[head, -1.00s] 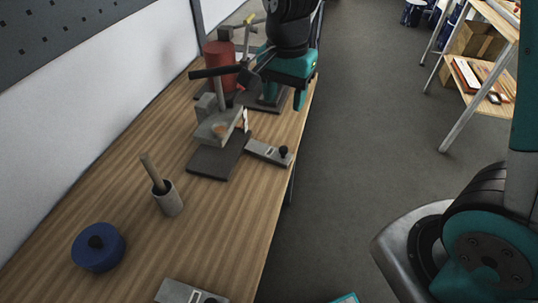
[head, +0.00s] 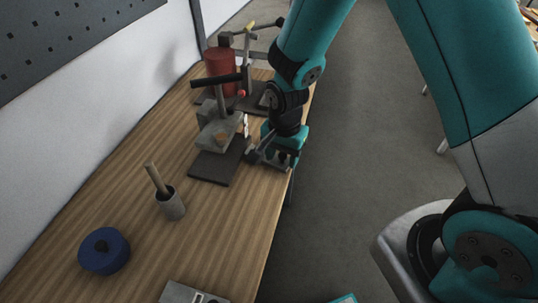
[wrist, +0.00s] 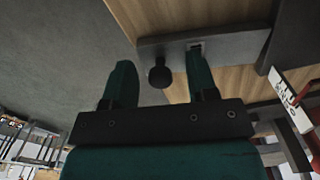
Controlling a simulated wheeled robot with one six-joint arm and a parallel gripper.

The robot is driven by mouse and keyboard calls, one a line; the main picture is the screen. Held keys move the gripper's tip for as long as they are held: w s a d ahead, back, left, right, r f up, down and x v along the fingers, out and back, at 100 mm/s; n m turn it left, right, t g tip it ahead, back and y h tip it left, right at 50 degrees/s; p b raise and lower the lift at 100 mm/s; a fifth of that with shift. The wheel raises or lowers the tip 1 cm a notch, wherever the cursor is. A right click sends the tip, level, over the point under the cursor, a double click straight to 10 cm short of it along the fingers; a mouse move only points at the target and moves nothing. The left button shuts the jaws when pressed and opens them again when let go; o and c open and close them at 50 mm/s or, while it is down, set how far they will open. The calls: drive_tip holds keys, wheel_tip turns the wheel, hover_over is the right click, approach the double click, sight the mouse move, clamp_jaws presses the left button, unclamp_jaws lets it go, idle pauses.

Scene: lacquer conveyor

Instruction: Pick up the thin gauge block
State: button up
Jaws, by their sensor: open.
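A flat grey gauge block with a round black knob lies near the right edge of the wooden bench. In the wrist view the block (wrist: 232,44) is at the top, with a small slot in its face and the knob (wrist: 160,74) toward its left end. My gripper (wrist: 159,62) is open, its two teal fingers on either side of the knob in that picture. I cannot tell contact. In the head view my gripper (head: 276,157) hides most of this block. A similar grey block (head: 182,293) is cut off by the bottom edge; which is thinner is unclear.
A grey fixture with a black handle (head: 215,80) stands on a dark plate (head: 213,168) left of my gripper. A red cylinder (head: 220,63) is behind it.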

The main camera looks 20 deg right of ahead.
drive_tip(key=shift+f, duration=0.15)
drive_tip(key=shift+c, duration=0.3)
clamp_jaws()
